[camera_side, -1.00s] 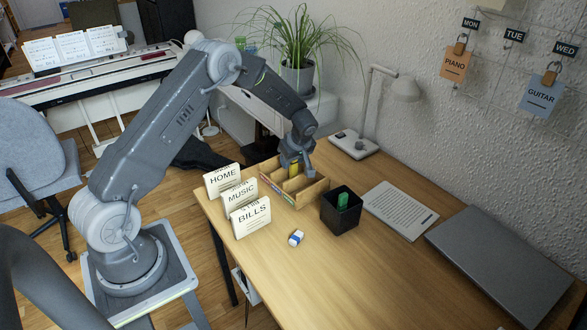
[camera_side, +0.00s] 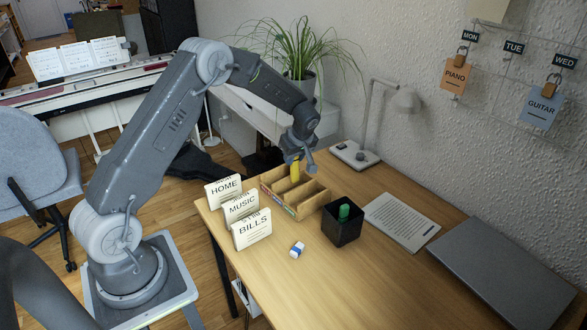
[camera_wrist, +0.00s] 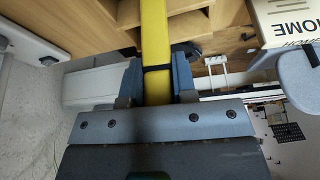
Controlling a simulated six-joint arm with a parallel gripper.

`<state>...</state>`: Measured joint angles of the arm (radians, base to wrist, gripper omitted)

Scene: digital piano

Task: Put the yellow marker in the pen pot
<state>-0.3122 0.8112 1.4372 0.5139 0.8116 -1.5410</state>
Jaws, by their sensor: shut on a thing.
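My gripper (camera_side: 297,158) is shut on the yellow marker (camera_side: 294,171). The marker hangs roughly upright from the jaws over the wooden organiser (camera_side: 315,198); I cannot tell if its lower end is clear of the compartment walls. In the wrist view the yellow marker (camera_wrist: 155,35) runs between the two fingers, with a dark band across it. The black, square pen pot (camera_side: 342,231) stands on the desk to the right of the organiser and nearer the camera. A green thing (camera_side: 344,212), probably a marker, stands in it.
Cards reading HOME (camera_side: 223,190), MUSIC (camera_side: 241,207) and BILLS (camera_side: 252,229) stand left of the organiser. An eraser (camera_side: 297,249) lies in front. A paper sheet (camera_side: 402,221), laptop (camera_side: 500,268) and lamp (camera_side: 356,155) are to the right and behind. The front desk is clear.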

